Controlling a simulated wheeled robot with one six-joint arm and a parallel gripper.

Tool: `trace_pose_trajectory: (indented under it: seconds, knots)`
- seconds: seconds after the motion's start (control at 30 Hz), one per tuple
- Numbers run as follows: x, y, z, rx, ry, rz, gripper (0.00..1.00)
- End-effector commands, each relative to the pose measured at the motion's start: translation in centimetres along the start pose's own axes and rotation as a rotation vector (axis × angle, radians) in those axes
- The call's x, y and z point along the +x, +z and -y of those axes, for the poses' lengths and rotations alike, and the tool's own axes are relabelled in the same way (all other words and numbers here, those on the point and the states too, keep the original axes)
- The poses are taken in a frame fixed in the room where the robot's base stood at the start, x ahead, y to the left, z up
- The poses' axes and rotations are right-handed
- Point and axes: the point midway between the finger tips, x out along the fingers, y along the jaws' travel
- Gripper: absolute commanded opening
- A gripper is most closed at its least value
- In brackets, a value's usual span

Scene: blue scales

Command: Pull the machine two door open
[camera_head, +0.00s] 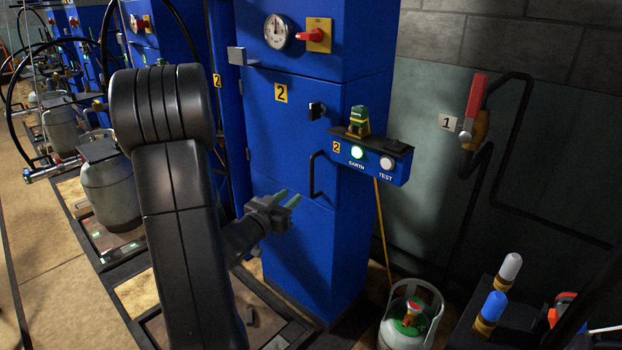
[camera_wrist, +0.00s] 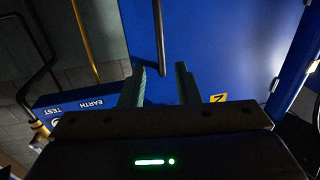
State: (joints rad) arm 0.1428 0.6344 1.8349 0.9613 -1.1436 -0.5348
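The machine two door (camera_head: 275,135) is a blue panel with a yellow "2" label and looks flush with its blue cabinet. A black bar handle (camera_head: 313,176) is on its right side. My gripper (camera_head: 288,197) is open, with its two greenish fingers in front of the cabinet, just below and left of the handle in the head view. In the wrist view, the handle (camera_wrist: 159,42) runs down from the top and its end shows between the spread fingers. I cannot tell how deep the handle sits relative to the fingertips; no grip on it shows.
A blue EARTH/TEST box (camera_head: 372,160) juts out right of the door, with a green device (camera_head: 358,121) on top. A black latch knob (camera_head: 317,110) sits above the handle. A gas cylinder (camera_head: 405,325) stands on the floor to the right.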

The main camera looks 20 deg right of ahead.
Motion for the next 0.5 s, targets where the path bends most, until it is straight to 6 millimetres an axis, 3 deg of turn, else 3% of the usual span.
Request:
trace_pose_trajectory:
  seconds: [0.5]
  knots:
    - [10.2, 0.1, -0.1, 0.002, -0.001, -0.001, 0.29]
